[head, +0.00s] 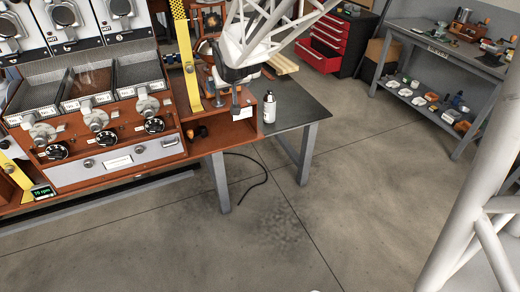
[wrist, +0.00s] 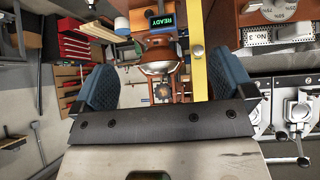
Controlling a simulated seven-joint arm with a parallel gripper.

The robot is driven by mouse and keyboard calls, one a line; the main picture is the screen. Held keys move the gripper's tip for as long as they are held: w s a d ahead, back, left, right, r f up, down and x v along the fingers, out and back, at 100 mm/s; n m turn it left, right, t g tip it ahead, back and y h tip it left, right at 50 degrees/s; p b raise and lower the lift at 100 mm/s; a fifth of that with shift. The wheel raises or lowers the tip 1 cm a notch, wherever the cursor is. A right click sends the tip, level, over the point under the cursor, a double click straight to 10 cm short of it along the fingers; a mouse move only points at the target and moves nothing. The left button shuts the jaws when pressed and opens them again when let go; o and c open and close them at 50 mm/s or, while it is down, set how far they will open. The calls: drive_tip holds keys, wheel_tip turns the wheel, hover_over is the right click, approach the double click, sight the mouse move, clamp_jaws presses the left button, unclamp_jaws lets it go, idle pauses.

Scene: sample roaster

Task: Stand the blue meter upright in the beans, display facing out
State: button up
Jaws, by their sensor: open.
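A small blue item (head: 456,101) lies on the lower shelf of the right bench, too small to identify. Brown matter that looks like beans (head: 88,84) fills the middle of three trays at the left in the head view. My gripper (head: 236,105) hangs over the right end of the wooden roaster stand. In the wrist view my gripper (wrist: 163,88) has its two blue-padded fingers wide apart. No held object shows between them; a round metal part and wood show beyond.
A white bottle (head: 269,107) stands on the dark side table (head: 295,100), right of my gripper. Yellow upright strips (head: 186,55) rise from the roaster stand (head: 200,135). A red drawer cabinet (head: 325,45) and grey bench (head: 440,45) stand behind. The floor between is mostly clear.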

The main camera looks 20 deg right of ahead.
drive_tip(key=s+a+r+g, duration=0.1)
drive_tip(key=s+g, duration=0.2)
drive_tip(key=s, duration=1.4)
drive_tip(key=s+a+r+g, duration=0.1)
drive_tip(key=s+a+g, duration=0.1)
drive_tip(key=s, duration=1.6)
drive_tip(key=shift+s+a+g+y, duration=0.3)
drive_tip(key=shift+s+g, duration=0.05)
drive_tip(key=shift+g, duration=0.15)
drive_tip(key=shift+w, duration=0.1)
drive_tip(key=w+d+r+t, duration=0.1)
drive_tip(key=w+r, duration=0.1)
drive_tip(key=w, duration=1.3)
drive_tip(key=w+d+r, duration=0.1)
drive_tip(key=w+r, duration=0.1)
drive_tip(key=w, duration=1.4)
drive_tip(key=w+d+f, duration=0.1)
drive_tip(key=w+f, duration=0.3)
drive_tip(key=w, duration=0.6)
drive_tip(key=w+d+f, duration=0.2)
drive_tip(key=w+f, duration=0.2)
drive_tip(key=w, duration=0.6)
drive_tip(key=w+d+f, duration=0.2)
drive_tip(key=w+f, duration=0.2)
drive_tip(key=w, duration=0.6)
drive_tip(key=shift+f+t, duration=0.15)
drive_tip(key=shift+t, duration=0.25)
